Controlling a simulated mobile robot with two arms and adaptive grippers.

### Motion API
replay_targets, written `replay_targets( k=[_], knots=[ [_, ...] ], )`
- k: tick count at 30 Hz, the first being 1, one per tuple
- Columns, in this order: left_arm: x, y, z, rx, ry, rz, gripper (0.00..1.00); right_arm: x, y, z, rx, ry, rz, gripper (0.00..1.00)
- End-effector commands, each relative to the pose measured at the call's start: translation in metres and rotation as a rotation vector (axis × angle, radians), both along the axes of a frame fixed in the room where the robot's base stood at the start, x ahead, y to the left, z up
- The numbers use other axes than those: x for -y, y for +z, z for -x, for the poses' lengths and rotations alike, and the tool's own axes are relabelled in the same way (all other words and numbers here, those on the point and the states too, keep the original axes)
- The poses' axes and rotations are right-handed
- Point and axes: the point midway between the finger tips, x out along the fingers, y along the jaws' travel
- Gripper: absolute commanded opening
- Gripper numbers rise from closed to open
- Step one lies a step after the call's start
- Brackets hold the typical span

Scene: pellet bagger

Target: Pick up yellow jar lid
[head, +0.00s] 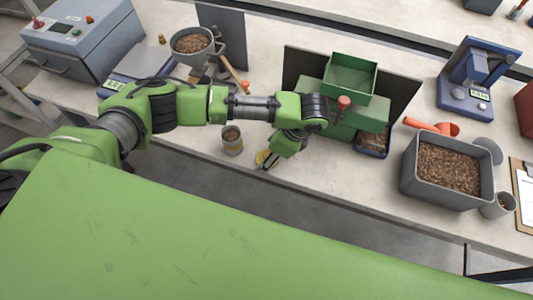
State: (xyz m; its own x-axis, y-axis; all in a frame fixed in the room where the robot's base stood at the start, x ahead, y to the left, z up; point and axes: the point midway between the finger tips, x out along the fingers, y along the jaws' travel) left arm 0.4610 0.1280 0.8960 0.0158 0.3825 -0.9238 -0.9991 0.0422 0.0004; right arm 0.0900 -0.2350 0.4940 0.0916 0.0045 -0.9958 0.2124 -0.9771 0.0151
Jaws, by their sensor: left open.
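The yellow jar lid (262,157) lies on the bench near its front edge, partly hidden by my left gripper. My left gripper (268,164) is open, pointing down right at the lid; whether its fingers touch the lid I cannot tell. A jar with brown contents and a yellowish label (232,141) stands upright just left of the lid. My right gripper is not in view.
A green hopper machine (350,75) with a red-knobbed lever stands right of my left wrist. A grey bin of pellets (447,168) is further right, with a red scoop (432,127) behind it. The bench's front edge is close.

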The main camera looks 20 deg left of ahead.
Motion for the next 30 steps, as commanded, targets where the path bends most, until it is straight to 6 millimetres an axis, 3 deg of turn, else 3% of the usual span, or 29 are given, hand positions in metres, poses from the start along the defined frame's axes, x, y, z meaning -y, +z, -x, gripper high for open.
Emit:
replay_targets(
  k=[10,11,14,15,30],
  knots=[
    [-0.0051,-0.0121,0.0001,0.001,-0.001,-0.001,0.65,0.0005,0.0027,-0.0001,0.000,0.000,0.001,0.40],
    [-0.0051,-0.0120,0.0001,0.001,-0.001,-0.001,0.63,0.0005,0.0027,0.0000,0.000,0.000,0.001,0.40],
    [-0.0050,-0.0118,0.0001,0.001,-0.001,-0.001,0.37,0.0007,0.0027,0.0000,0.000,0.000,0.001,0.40],
    [-0.0050,-0.0118,0.0001,0.001,-0.001,-0.001,0.34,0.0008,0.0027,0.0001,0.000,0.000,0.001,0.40],
    [-0.0044,-0.0047,-0.0005,0.001,-0.002,0.001,0.34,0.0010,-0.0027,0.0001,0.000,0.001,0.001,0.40]
  ],
)
